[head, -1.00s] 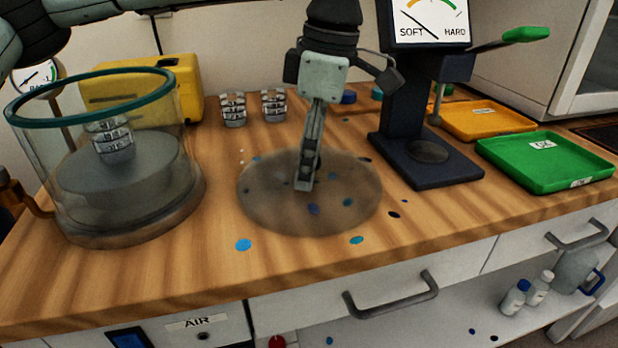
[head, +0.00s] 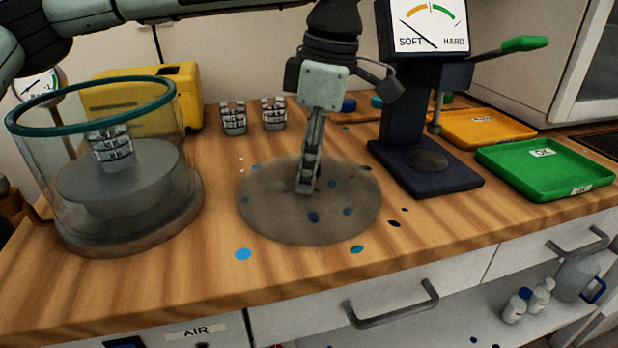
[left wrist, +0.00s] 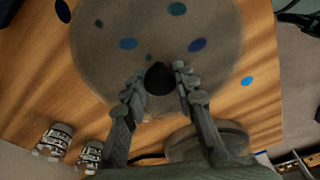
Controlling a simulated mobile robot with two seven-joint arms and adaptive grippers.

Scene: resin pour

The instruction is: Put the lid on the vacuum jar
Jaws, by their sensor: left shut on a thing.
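The vacuum jar (head: 75,212) is a clear cylinder with a teal rim at the left in the head view; its top is open. Inside, a cup with dark markings (head: 112,148) stands on a grey round platform. The lid (head: 262,215) is a clear round disc over the wooden bench, right of the jar; I cannot tell whether it touches the bench. It also shows in the left wrist view (left wrist: 100,48). My left gripper (head: 306,186) points down at the lid's middle and is shut on its black knob (left wrist: 158,78). My right gripper is not in view.
Two similar cups (head: 233,118) stand behind the lid. A dark press with a SOFT/HARD dial (head: 425,170) stands right of it, with orange (head: 480,127) and green (head: 545,168) trays beyond. A yellow box (head: 190,95) is behind the jar. Blue spots dot the bench.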

